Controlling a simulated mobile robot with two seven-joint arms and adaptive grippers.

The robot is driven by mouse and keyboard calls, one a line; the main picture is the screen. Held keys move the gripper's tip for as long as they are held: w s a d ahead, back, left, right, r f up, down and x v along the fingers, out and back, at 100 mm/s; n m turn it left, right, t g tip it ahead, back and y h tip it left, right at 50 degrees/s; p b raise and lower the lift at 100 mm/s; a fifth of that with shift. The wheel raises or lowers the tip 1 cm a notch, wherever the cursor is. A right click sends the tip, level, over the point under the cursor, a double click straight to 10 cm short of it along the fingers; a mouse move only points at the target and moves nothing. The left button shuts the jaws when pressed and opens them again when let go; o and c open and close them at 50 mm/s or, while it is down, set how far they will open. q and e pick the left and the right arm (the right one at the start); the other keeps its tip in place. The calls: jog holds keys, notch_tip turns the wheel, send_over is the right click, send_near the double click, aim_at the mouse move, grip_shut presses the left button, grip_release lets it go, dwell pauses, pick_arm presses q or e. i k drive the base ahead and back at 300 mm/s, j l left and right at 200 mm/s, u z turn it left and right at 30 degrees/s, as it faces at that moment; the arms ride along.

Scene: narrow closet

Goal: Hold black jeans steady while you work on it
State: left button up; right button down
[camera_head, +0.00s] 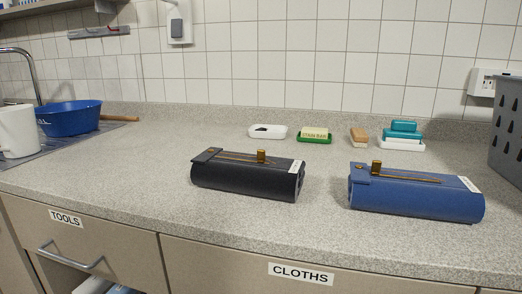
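The black jeans appear as a dark bundle (247,179) with a brass-coloured zip and slider on top and a small white tag at its right end. It lies on the speckled grey counter, left of a similar blue bundle (415,195). The blue one also has a brass zip and a white tag. The two lie apart from each other. Neither of my grippers shows in the head view, and nothing touches the black bundle.
Behind stand a white dish (268,131), a stain bar (314,135), a wooden brush (359,137) and a teal-and-white item (402,136). A grey perforated basket (507,130) is at right. A blue basin (69,118) and white jug (17,131) are at left. Counter between is clear.

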aim_at(261, 153)
jog(key=j+z, duration=0.25)
jog(key=j, duration=0.2)
jog(key=j+z, duration=0.2)
jog(key=j, duration=0.25)
jog(key=k+j+z, duration=0.25)
jog(key=j, duration=0.15)
jog(key=j+z, duration=0.25)
jog(key=j, duration=0.2)
jog(key=k+j+z, duration=0.1)
jog(key=k+z, duration=0.3)
jog(key=i+j+u, duration=0.25)
jog(key=i+l, duration=0.05)
